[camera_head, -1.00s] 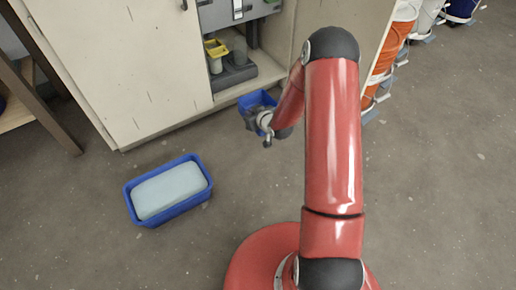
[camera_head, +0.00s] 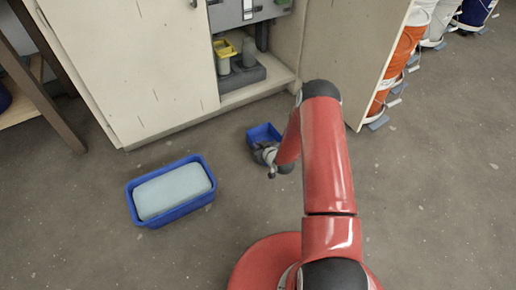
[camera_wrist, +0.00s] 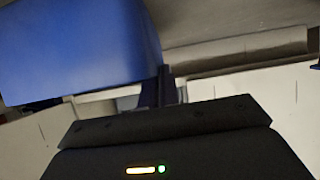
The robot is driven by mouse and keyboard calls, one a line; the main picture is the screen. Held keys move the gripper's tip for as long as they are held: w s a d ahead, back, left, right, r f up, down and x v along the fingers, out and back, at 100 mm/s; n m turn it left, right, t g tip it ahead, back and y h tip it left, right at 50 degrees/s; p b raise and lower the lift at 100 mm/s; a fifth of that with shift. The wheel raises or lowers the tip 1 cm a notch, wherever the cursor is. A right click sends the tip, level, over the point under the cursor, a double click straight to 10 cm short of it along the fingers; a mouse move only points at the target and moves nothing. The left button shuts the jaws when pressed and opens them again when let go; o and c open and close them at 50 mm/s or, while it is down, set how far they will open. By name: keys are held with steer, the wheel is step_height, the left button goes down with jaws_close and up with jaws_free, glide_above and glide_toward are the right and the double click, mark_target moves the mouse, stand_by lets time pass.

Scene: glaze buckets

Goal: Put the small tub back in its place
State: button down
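The small blue tub (camera_head: 264,131) is in front of the open cabinet, right of the large blue tub. My gripper (camera_head: 265,151) is at its near side and appears shut on its wall; my wrist partly hides it. In the wrist view, the tub's blue wall (camera_wrist: 80,50) fills the upper left, close to a dark finger (camera_wrist: 166,88). The grip itself is mostly hidden. I cannot tell how high the tub is above the floor.
A large blue tub (camera_head: 206,191) with a pale block (camera_head: 172,190) lies on the floor at left. The open cabinet (camera_head: 232,101) holds a yellow container (camera_head: 224,48) and grey cups. Orange and white buckets stand at right. The floor between is clear.

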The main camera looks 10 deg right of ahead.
steer(key=shift+f, duration=0.25)
steer(key=c, duration=2.1)
jaws_free()
steer(key=o, duration=0.5)
steer(key=shift+c, duration=0.2)
